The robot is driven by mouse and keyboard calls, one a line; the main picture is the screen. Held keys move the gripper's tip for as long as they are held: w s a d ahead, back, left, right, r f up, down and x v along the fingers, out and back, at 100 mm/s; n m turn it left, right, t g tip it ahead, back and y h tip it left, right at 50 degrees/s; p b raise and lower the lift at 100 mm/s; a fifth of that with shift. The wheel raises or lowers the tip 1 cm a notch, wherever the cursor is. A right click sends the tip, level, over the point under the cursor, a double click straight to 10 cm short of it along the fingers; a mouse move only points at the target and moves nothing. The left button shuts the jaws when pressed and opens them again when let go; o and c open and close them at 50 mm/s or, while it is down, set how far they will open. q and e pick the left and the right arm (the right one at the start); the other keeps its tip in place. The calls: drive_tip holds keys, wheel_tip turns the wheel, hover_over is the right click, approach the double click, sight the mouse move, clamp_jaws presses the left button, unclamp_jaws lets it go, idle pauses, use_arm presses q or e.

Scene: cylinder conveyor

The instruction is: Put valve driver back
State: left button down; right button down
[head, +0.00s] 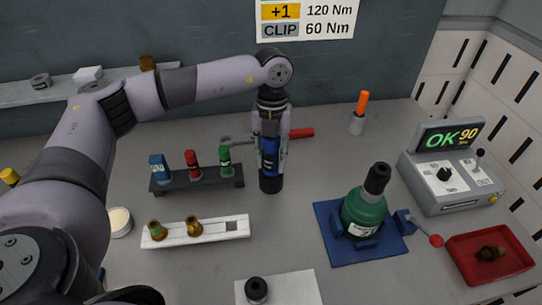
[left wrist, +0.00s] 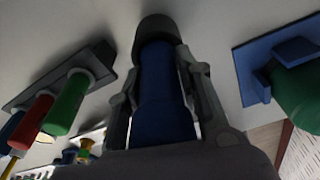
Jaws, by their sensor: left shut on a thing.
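My left gripper (head: 271,150) points straight down, its fingers shut around a blue tool with a black end (head: 270,184), seemingly the valve driver. In the left wrist view its blue body (left wrist: 164,95) lies between the two fingers and the black end is farthest from the palm. It looks upright. I cannot tell whether the black end touches the table. A dark rack (head: 198,184) with blue, red and green handled tools stands just left of it. The right gripper is not seen.
A green cylinder with a black top (head: 364,212) stands on a blue fixture (head: 333,248) to the right. A tester reading OK 90 (head: 455,185) and a red tray (head: 462,247) are farther right. A white block with brass fittings (head: 214,232) lies in front. A red-handled tool (head: 300,133) lies behind the gripper.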

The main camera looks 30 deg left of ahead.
sight(271, 141)
use_arm(q)
drive_tip(key=shift+f, duration=0.1)
drive_tip(key=c, duration=1.5)
unclamp_jaws()
drive_tip(key=o, duration=0.4)
drive_tip(key=shift+o, duration=0.2)
drive_tip(key=shift+s, duration=0.1)
drive_tip(key=shift+r+p, duration=1.9)
drive_tip(key=shift+r, duration=1.15)
drive_tip(key=shift+d+f, duration=0.1)
